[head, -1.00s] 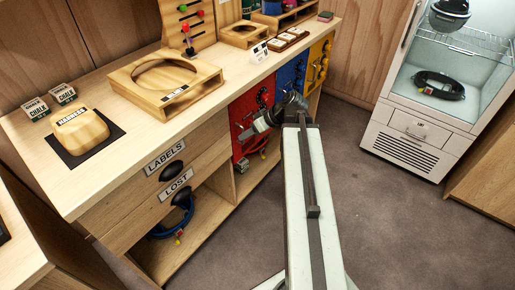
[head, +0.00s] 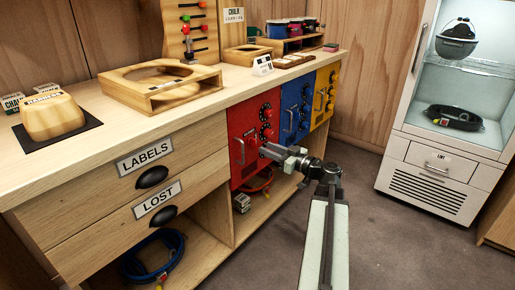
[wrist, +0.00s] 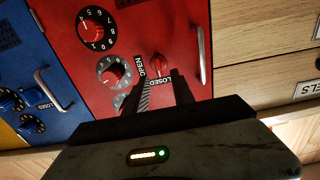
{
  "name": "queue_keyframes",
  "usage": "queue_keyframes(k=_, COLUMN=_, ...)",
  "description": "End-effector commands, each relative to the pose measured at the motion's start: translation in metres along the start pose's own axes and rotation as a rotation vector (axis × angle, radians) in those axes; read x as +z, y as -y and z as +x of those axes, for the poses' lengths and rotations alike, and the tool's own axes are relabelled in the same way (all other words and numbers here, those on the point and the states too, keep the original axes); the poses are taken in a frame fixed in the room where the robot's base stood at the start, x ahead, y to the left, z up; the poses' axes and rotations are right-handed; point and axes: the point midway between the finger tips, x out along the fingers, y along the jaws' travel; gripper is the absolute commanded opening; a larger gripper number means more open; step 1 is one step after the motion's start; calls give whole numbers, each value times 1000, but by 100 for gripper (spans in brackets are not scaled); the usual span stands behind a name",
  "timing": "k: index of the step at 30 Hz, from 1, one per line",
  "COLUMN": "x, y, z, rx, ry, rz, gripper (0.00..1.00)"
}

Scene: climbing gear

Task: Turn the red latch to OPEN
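In the head view my gripper (head: 265,151) reaches the red door (head: 240,130) from the right, and the latch is not clearly visible there.
The red door also carries numbered dials (wrist: 92,30) and a bar handle (wrist: 201,55). A blue door (head: 296,105) and a yellow door (head: 324,92) stand to its right in the head view. Wooden drawers (head: 125,190) are to its left. Carpet is clear in front.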

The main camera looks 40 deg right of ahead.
Motion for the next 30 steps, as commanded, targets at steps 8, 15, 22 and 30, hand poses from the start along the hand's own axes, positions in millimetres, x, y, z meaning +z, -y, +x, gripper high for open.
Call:
queue_keyframes(k=8, x=0, y=-4, z=47, rx=4, ry=1, rz=1, gripper=30)
queue_keyframes(k=15, x=1, y=-4, z=55, rx=6, ry=1, rz=1, gripper=30)
queue_keyframes(k=22, x=1, y=-4, z=55, rx=7, ry=1, rz=1, gripper=2)
queue_keyframes(k=30, x=1, y=-6, z=52, rx=11, ry=2, rz=5, gripper=0)
